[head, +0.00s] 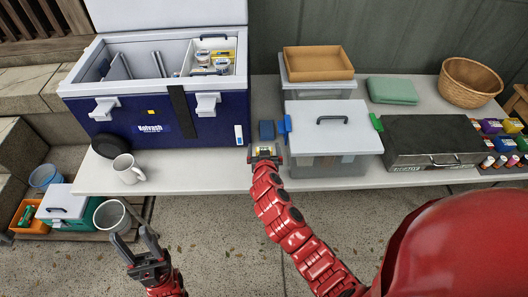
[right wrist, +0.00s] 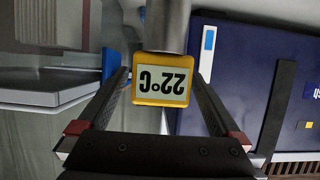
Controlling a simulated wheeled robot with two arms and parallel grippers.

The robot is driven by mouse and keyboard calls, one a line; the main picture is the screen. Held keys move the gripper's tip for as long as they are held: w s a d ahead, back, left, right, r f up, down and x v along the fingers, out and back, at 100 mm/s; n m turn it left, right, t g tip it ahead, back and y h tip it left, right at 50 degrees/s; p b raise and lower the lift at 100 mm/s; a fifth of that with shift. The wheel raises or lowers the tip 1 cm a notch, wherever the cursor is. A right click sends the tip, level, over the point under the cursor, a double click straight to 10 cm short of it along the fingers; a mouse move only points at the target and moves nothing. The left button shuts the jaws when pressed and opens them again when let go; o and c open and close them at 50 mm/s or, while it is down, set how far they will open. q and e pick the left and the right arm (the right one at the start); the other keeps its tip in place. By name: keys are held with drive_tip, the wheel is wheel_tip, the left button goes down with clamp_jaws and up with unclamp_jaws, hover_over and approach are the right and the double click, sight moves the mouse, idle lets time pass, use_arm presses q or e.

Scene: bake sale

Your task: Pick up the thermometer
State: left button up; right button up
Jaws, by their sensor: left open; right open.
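The thermometer (right wrist: 162,82) is a small yellow block with a grey display that reads 22°C upside down in the right wrist view. It stands between the two fingers of my open right gripper, with gaps visible on both sides. In the head view, the thermometer (head: 265,150) is a small yellow patch at the table's front edge, partly hidden by my right gripper (head: 265,156). A grey metal cylinder (right wrist: 167,25) adjoins it in the wrist view; I cannot tell whether they are joined. My left gripper (head: 146,250) is open and empty in front of the table, at lower left.
A blue cooler (head: 150,125) with a raised lid stands left of my right gripper. A clear bin with a white lid (head: 330,140) stands to its right, and a small blue block (head: 266,130) behind it. A white mug (head: 128,170) sits near the front edge.

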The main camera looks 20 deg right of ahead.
drive_tip(key=shift+w+d+f, duration=0.15)
drive_tip(key=shift+w+f, duration=0.05)
drive_tip(key=shift+w, duration=0.45)
drive_tip(key=c, duration=1.4)
